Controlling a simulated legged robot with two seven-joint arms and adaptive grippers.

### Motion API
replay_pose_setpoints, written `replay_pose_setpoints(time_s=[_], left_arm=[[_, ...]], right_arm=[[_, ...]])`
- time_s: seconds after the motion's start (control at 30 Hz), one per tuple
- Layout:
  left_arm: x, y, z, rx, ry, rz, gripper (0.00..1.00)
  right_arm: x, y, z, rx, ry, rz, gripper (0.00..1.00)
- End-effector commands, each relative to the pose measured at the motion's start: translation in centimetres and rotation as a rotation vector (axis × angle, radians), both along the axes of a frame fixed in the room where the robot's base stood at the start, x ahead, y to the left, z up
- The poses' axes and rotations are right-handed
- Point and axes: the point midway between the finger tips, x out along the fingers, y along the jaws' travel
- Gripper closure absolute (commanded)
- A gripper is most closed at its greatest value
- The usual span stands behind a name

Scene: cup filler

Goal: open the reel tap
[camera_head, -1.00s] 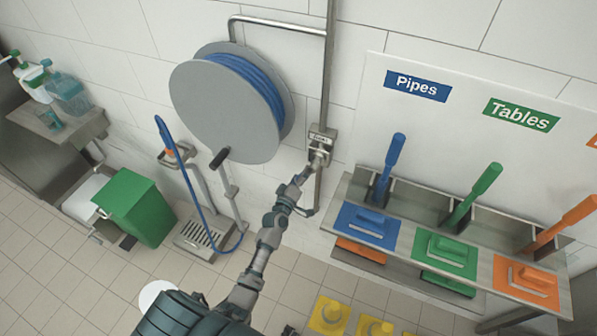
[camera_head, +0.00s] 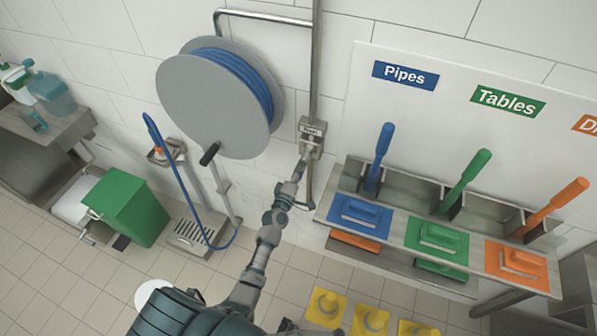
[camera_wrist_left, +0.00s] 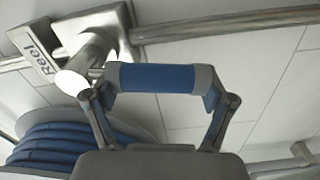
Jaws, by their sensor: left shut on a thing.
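The reel tap is a small metal box (camera_head: 312,127) labelled "Reel" on the wall pipe, right of the hose reel (camera_head: 212,105). In the left wrist view its label plate (camera_wrist_left: 31,48) and round metal stub (camera_wrist_left: 74,82) are at upper left. My left gripper (camera_head: 304,158) is at the tap's lower front. In the wrist view a blue bar (camera_wrist_left: 157,77), seemingly the tap's handle, spans between the fingers of my left gripper, which is shut on it. How the bar joins the stub is not clear. My right gripper is not in view.
Blue, green and orange brushes stand in a rack (camera_head: 330,205) to the right. A blue hose (camera_head: 182,180) hangs by a floor grate at left. A green bin (camera_head: 128,205) is further left. Yellow floor items (camera_head: 327,307) are at the bottom.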

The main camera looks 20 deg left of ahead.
Motion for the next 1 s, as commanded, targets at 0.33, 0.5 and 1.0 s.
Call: replay_pose_setpoints(time_s=[0.33,0.5,1.0], left_arm=[[-0.1,0.0,-0.3,0.002,0.007,-0.002,0.0],[-0.1,0.0,-0.2,0.002,0.004,-0.001,0.0],[-8.5,-0.5,-0.4,0.002,0.008,-0.002,0.0]], right_arm=[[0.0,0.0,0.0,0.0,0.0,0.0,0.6],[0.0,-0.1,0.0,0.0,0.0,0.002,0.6],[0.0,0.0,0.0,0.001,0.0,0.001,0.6]])
